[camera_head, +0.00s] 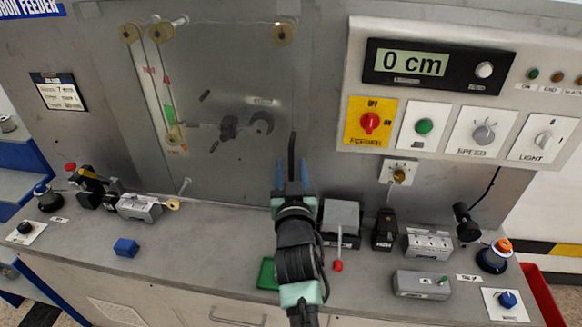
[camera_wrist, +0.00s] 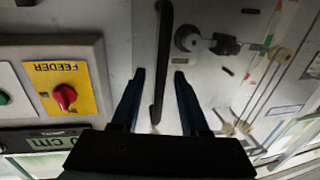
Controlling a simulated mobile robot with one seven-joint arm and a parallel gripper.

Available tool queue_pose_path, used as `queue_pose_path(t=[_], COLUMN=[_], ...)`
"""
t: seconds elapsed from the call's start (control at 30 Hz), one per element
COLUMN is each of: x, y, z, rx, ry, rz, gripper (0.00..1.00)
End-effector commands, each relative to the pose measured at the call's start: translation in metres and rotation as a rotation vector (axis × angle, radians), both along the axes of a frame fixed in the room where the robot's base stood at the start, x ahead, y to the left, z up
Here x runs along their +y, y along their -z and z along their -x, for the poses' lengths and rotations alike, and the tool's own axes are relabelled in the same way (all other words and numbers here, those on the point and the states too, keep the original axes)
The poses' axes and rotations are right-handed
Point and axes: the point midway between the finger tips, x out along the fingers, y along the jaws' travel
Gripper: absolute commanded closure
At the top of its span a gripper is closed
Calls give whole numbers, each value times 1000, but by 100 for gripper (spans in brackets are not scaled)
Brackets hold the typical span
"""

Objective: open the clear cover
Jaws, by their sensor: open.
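The clear cover (camera_head: 215,75) is a large see-through sheet that looks flat against the grey upright panel, left of centre in the head view. A black bar handle (camera_head: 292,146) stands upright near its right edge. The handle also shows in the wrist view (camera_wrist: 162,45), running lengthwise between my two fingers. My gripper (camera_head: 292,168) is open, with its fingers pointing at the panel, one on each side of the handle. In the wrist view, neither finger of my gripper (camera_wrist: 159,73) visibly touches the handle. The handle's lower end is partly hidden by my gripper in the head view.
Rollers (camera_head: 283,34) and a knob (camera_head: 262,122) show at and behind the cover. A control box with a display (camera_head: 437,65) juts out at right. The bench (camera_head: 220,235) below carries a blue block (camera_head: 126,247), a green block (camera_head: 267,274) and a red-tipped lever (camera_head: 338,266).

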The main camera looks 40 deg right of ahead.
Motion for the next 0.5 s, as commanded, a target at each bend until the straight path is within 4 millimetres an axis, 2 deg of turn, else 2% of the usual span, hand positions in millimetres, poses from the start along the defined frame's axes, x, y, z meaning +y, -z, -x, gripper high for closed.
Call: queue_pose_path(t=[0.1, 0.13, 0.37, 0.5], x=[0, 0, 0, 0], y=[0, 0, 0, 0], z=[0, 0, 0, 0], rx=[0, 0, 0, 0], ry=[0, 0, 0, 0], rz=[0, 0, 0, 0], gripper=[55, 59, 100, 100])
